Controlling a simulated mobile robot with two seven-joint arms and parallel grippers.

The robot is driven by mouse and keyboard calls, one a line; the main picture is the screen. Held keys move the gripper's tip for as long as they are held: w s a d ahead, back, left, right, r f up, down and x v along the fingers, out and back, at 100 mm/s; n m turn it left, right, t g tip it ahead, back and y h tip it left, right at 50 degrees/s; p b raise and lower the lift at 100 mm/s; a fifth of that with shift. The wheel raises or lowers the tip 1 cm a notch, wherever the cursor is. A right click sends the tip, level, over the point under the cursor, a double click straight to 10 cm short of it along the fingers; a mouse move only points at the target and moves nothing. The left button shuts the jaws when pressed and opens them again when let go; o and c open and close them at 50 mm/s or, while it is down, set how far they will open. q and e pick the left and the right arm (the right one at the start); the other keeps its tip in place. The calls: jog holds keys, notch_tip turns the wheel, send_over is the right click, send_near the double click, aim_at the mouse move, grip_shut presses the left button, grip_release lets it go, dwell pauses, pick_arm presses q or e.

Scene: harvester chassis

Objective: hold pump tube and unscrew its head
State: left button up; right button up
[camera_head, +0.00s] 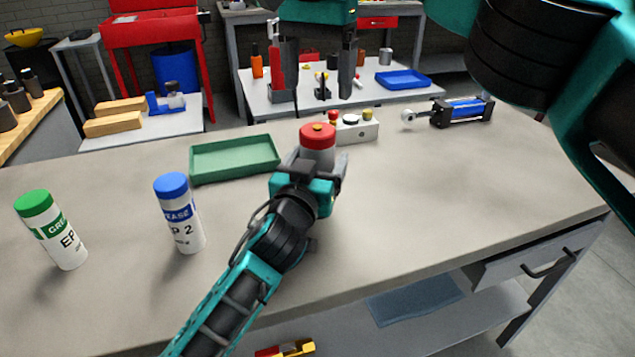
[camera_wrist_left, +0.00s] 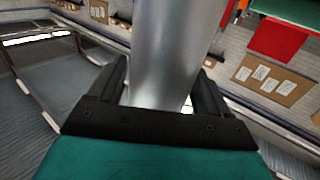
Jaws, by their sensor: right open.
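The pump tube (camera_head: 319,160) is a grey metallic cylinder with a red head (camera_head: 318,136) that has a small orange-yellow centre. It stands roughly upright near the middle of the workbench in the head view. My left gripper (camera_head: 321,172) is shut around the tube below the red head. In the left wrist view the bare tube (camera_wrist_left: 172,50) runs between both fingers. The tube's lower end is hidden behind my left gripper. My right gripper (camera_head: 320,75) is open and empty, its fingers pointing down, above and beyond the red head.
A green tray (camera_head: 235,160) lies left of the tube. A blue-capped grease tube (camera_head: 180,213) and a green-capped one (camera_head: 52,230) stand at the left. A button box (camera_head: 357,131) and a blue-black cylinder (camera_head: 462,111) lie behind. The bench's right front is clear.

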aim_at(317, 127)
pick_arm(q)
jog(key=c, duration=1.2)
grip_shut()
pick_arm(e)
jog(key=m, duration=0.7)
jog(key=shift+m, duration=0.4)
jog(key=m, duration=0.5)
jog(key=shift+m, duration=0.3)
jog(key=m, duration=0.3)
jog(key=shift+m, duration=0.3)
jog(key=m, duration=0.3)
jog(key=shift+m, duration=0.3)
jog(key=m, duration=0.3)
jog(key=shift+m, duration=0.4)
jog(key=m, duration=0.3)
jog(key=shift+m, duration=0.3)
jog(key=m, duration=0.5)
jog(key=shift+m, duration=0.3)
jog(key=m, duration=0.5)
jog(key=shift+m, duration=0.3)
jog(key=m, duration=0.9)
jog(key=shift+m, duration=0.4)
jog(key=shift+f+m, duration=0.25)
jog(key=shift+m, duration=0.05)
notch_tip(317, 127, down, 8)
jog(key=shift+r, duration=0.25)
